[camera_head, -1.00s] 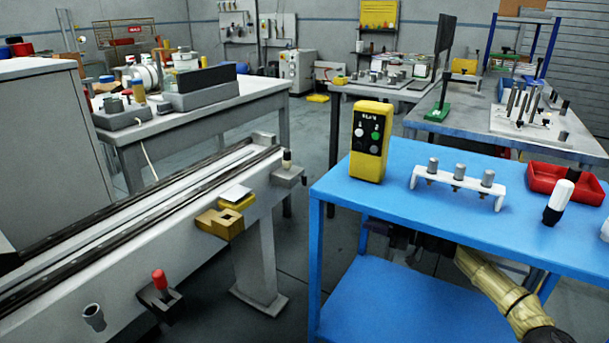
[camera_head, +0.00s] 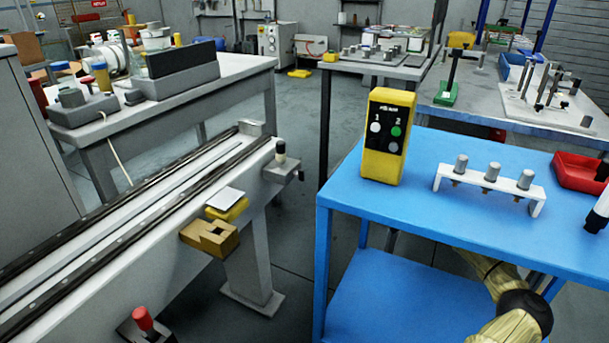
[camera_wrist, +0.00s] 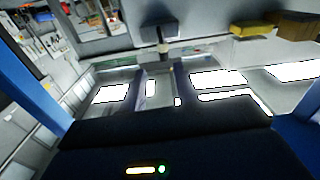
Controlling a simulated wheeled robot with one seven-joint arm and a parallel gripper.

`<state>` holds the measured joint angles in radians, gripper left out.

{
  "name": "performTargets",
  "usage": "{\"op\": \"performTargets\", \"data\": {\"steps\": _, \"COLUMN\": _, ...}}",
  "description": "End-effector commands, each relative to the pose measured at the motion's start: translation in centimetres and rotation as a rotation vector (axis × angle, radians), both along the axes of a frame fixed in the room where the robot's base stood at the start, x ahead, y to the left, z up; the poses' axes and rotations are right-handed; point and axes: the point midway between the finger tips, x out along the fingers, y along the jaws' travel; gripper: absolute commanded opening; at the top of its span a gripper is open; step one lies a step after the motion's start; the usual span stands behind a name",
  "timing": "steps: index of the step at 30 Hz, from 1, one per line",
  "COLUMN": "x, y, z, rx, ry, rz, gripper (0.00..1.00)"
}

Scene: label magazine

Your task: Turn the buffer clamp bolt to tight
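A small upright bolt or knob (camera_head: 280,151) with a dark top and pale lower part stands on a grey bracket (camera_head: 283,172) at the side of the rail's far end. I take it for the buffer clamp bolt, but no label is readable. In the wrist view what looks like the same bracket (camera_wrist: 158,27) is at the top centre, with a small pale part (camera_wrist: 163,48) below it. My gripper (camera_wrist: 162,76) shows there with two dark fingers apart and nothing between them. It is apart from the bracket. The head view does not show my gripper.
A blue table (camera_head: 345,205) stands right of the rail (camera_head: 150,215), with a floor gap between them. It bears a yellow button box (camera_head: 388,165), a white rack (camera_head: 440,180) and a red tray (camera_head: 575,178). Yellow blocks (camera_head: 211,238) and a red-topped lever (camera_head: 142,318) are on the rail's side.

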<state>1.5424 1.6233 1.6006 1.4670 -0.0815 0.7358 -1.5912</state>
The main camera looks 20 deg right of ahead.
Motion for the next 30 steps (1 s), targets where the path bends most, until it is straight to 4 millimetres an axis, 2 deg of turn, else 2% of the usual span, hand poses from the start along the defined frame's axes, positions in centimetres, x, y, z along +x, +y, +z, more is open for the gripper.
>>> {"op": "performTargets", "data": {"steps": 5, "x": 0.3, "y": 0.2, "z": 0.0, "rx": 0.0, "ry": 0.0, "rz": 0.001, "gripper": 0.31}}
{"op": "performTargets", "data": {"steps": 10, "x": 1.6, "y": 1.3, "z": -0.1, "rx": -0.001, "ry": 0.0, "rz": 0.003, "gripper": 0.31}}
{"op": "performTargets", "data": {"steps": 30, "x": 11.0, "y": 8.8, "z": -0.2, "rx": -0.002, "ry": 0.0, "rz": 0.006, "gripper": 0.31}}
